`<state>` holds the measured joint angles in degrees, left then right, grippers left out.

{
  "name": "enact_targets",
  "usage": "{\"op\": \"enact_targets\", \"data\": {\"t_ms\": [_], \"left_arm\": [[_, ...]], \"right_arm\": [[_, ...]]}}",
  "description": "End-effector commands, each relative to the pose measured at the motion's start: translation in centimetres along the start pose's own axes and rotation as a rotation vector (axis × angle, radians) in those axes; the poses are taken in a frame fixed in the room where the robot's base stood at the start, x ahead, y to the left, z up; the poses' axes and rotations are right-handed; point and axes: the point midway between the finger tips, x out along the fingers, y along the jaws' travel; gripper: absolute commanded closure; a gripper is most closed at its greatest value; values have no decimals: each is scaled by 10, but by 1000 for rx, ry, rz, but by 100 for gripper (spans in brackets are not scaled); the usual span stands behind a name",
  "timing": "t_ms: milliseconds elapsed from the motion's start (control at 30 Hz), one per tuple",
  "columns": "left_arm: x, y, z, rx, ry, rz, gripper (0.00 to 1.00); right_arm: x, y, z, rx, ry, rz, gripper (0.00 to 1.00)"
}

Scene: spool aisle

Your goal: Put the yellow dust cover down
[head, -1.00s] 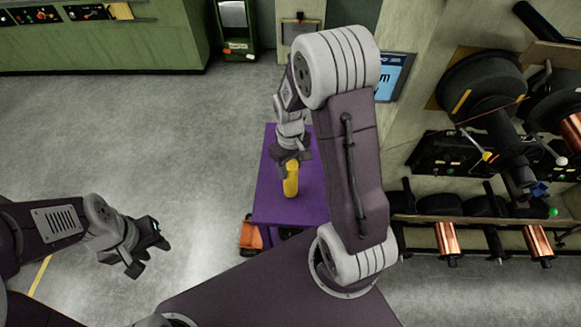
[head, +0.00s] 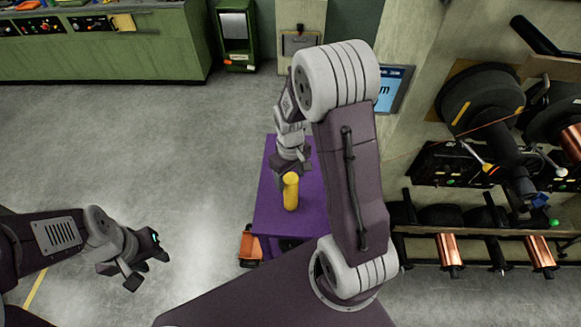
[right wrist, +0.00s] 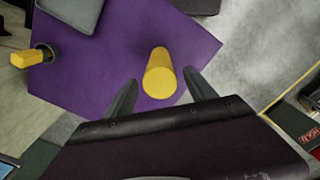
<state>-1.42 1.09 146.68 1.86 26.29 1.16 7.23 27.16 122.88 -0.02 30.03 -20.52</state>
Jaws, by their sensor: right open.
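The yellow dust cover (head: 291,194) is a plain yellow cylinder standing upright on the purple tabletop (head: 274,218). It also shows in the right wrist view (right wrist: 159,75), between and beyond my two spread fingers. My right gripper (head: 292,172) is open just behind the cover in the head view. No finger visibly presses on the cover. My left gripper (head: 147,264) is empty, with its fingers apart, over the floor at the left.
A yellow-ended item (right wrist: 28,58) and a grey flat piece (right wrist: 75,10) show in the right wrist view. Racks with copper spools (head: 449,254) stand at the right. Floor at the left is clear.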

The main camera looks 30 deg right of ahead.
Motion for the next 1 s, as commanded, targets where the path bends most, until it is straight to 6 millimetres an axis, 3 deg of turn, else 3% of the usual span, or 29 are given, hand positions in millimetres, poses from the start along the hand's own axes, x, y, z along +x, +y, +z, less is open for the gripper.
{"op": "enact_targets", "data": {"t_ms": [300, 500, 667, 733, 900, 1000], "left_arm": [[2, 0, 0, 0, 0, 0, 64], [2, 0, 0, 0, 0, 0, 64], [2, 0, 0, 0, 0, 0, 64], [2, 0, 0, 0, 0, 0, 64], [2, 0, 0, 0, 0, 0, 64], [1, 0, 0, 0, 0, 0, 64]], "right_arm": [[-74, 0, -1, 0, 7, 3, 35], [-100, 0, 0, 0, 2, 1, 35], [-104, -1, 1, 1, 1, 0, 35], [-98, -10, 7, 22, 9, 0, 35], [-67, -51, 48, 168, 70, -1, 35], [-56, -64, 67, 232, 97, -5, 35]]}}
